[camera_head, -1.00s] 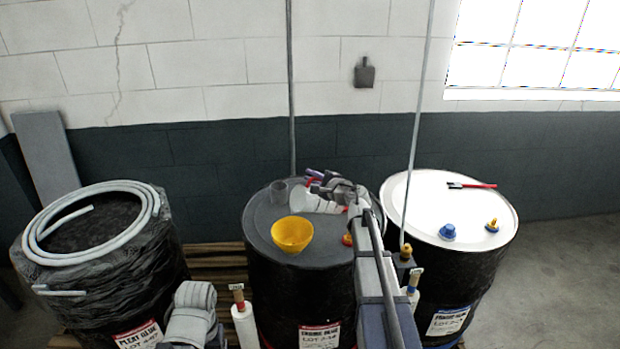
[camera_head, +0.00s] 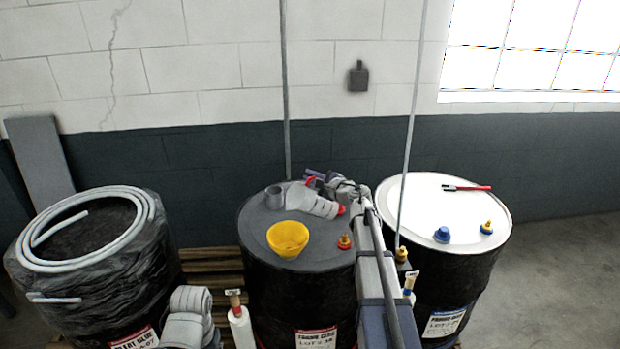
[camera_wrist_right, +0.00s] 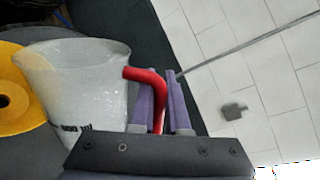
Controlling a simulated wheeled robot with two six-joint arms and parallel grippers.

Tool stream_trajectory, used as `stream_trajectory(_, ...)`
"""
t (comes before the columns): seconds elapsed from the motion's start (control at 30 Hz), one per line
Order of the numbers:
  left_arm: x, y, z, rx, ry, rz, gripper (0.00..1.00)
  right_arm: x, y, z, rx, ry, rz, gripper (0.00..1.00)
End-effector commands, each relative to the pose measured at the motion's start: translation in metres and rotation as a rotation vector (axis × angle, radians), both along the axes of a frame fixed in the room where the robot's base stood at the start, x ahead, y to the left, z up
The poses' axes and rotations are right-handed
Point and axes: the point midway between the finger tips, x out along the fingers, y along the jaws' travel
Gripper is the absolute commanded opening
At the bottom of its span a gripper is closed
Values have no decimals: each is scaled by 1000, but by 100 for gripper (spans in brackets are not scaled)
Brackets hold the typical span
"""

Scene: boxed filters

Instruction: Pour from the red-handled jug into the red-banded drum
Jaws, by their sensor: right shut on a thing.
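The translucent jug (camera_head: 314,202) lies tilted well over above the middle drum's grey lid, its wide mouth hard to place from the head. My right gripper (camera_head: 317,177) is shut on its red handle, which shows clearly between the purple fingers in the wrist view (camera_wrist_right: 162,95); the jug body (camera_wrist_right: 75,85) is left of them. A yellow funnel (camera_head: 288,238) stands on the middle drum (camera_head: 260,285), whose label has a red band. In the wrist view the funnel (camera_wrist_right: 20,115) appears just left of the jug. No flowing liquid is visible. My left gripper is not in view.
A grey collar (camera_head: 273,198) and a red-yellow cap (camera_head: 345,242) are on the middle drum. A white-topped drum (camera_head: 430,215) is right, with caps and a red-handled brush (camera_head: 467,188). A wrapped drum (camera_head: 110,290) with coiled hose, also red-labelled, is left.

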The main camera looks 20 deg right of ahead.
Motion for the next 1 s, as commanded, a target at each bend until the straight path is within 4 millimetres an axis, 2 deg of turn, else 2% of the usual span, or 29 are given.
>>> stream_trajectory(0.23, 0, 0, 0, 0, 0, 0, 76, 0, -2, 0, 16, 1, -1, 0)
stream_trajectory(0.6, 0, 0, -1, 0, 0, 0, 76, 2, -12, 5, 191, 22, 0, 0)
stream_trajectory(1.0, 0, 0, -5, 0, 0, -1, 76, 2, -14, 3, 239, 27, 0, 0)
